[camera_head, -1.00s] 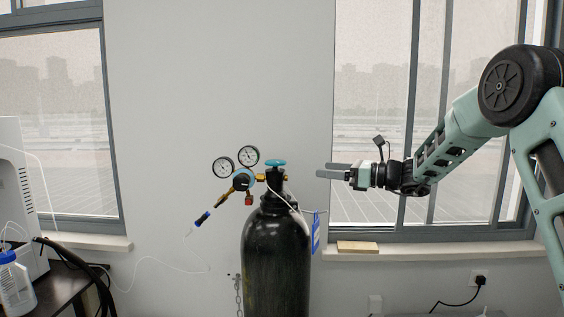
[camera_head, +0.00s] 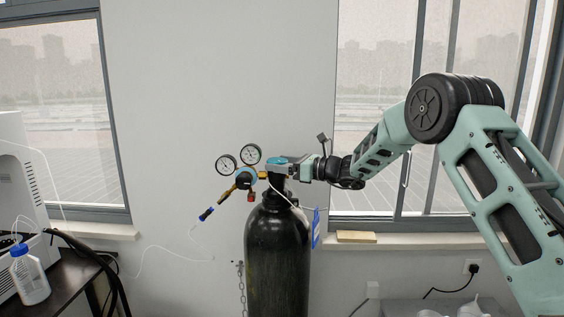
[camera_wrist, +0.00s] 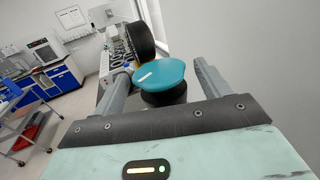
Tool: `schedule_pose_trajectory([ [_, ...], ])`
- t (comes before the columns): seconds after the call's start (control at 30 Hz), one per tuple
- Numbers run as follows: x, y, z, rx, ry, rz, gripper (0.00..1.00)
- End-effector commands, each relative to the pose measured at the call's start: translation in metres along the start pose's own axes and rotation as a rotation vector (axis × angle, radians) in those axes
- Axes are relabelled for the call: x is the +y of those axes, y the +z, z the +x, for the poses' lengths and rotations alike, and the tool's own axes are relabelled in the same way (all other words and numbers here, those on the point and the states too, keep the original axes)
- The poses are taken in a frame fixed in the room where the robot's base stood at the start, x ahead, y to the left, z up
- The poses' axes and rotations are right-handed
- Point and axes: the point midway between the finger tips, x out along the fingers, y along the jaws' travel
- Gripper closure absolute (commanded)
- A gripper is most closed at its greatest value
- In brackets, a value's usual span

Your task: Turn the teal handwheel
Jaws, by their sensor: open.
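The teal handwheel (camera_head: 278,160) sits on top of the valve of a black gas cylinder (camera_head: 277,255). In the wrist view the handwheel (camera_wrist: 160,76) lies between the two fingers, with a finger on each side and a visible gap at the right one. My gripper (camera_head: 284,164) is open and reaches in from the right at the height of the handwheel; it also shows in the wrist view (camera_wrist: 163,85). Whether the left finger touches the rim cannot be told.
Two pressure gauges (camera_head: 238,158) and a regulator (camera_head: 245,179) are left of the valve. A blue tag (camera_head: 316,227) hangs at the cylinder's right. A white wall and windows stand behind. A bottle (camera_head: 28,275) stands on a dark table at the left.

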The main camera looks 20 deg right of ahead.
Motion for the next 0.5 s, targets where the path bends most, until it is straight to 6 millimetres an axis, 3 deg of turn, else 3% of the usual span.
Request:
schedule_pose_trajectory([
  [0.17,-0.0001,-0.0005,-0.0002,0.000,0.000,0.000,0.24],
  [0.3,0.0000,-0.0004,-0.0003,0.000,0.000,0.000,0.63],
  [0.5,0.0001,-0.0020,-0.0003,0.000,-0.007,0.000,0.65],
])
